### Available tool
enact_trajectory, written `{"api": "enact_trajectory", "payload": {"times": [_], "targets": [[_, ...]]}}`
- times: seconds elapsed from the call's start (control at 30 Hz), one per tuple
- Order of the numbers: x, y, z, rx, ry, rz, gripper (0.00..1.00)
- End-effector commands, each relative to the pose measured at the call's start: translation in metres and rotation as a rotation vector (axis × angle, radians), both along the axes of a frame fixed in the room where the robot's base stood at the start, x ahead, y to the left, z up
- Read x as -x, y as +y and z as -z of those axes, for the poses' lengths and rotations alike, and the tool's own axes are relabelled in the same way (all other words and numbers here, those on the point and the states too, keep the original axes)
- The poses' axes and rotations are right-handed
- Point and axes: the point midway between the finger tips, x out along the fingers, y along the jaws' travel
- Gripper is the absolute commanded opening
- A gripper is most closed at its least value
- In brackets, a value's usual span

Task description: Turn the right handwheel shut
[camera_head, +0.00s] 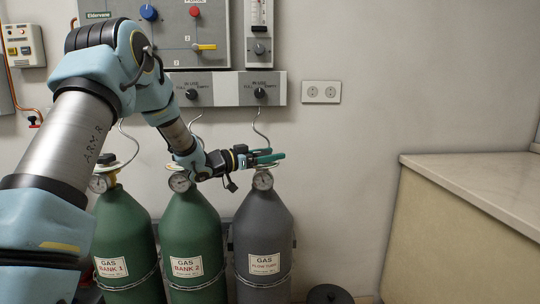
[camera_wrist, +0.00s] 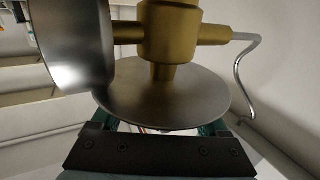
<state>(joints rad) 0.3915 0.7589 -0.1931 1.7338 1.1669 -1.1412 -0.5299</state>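The right handwheel belongs to the grey gas cylinder (camera_head: 263,225). In the head view my gripper (camera_head: 270,157) is at that cylinder's valve, above its round gauge (camera_head: 263,181), and mostly hides the wheel. In the wrist view the handwheel (camera_wrist: 165,98) is a smooth metal disc on a brass valve body (camera_wrist: 170,32). My gripper's teal fingers (camera_wrist: 166,128) are spread apart near the disc's edge, partly hidden by it. I cannot tell whether they touch the rim.
Two green cylinders, bank 1 (camera_head: 126,235) and bank 2 (camera_head: 190,235), stand to the left. The gauge's metal back (camera_wrist: 75,45) is close to the wheel. A thin hose (camera_wrist: 245,75) leaves the valve.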

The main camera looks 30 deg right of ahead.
Motion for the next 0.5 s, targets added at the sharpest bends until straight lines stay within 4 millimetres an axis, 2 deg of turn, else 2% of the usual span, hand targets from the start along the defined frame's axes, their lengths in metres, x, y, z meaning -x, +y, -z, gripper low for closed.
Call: {"api": "enact_trajectory", "payload": {"times": [0.03,0.17,0.2,0.5], "targets": [[-0.0002,0.0001,-0.0001,0.0,0.0,0.0,0.84],[0.0,0.0,-0.0001,0.0,0.0,0.0,0.99],[0.0,0.0,0.0,0.0,0.0,0.0,1.0],[0.0,0.005,0.0007,-0.001,0.0,-0.001,1.0]]}}
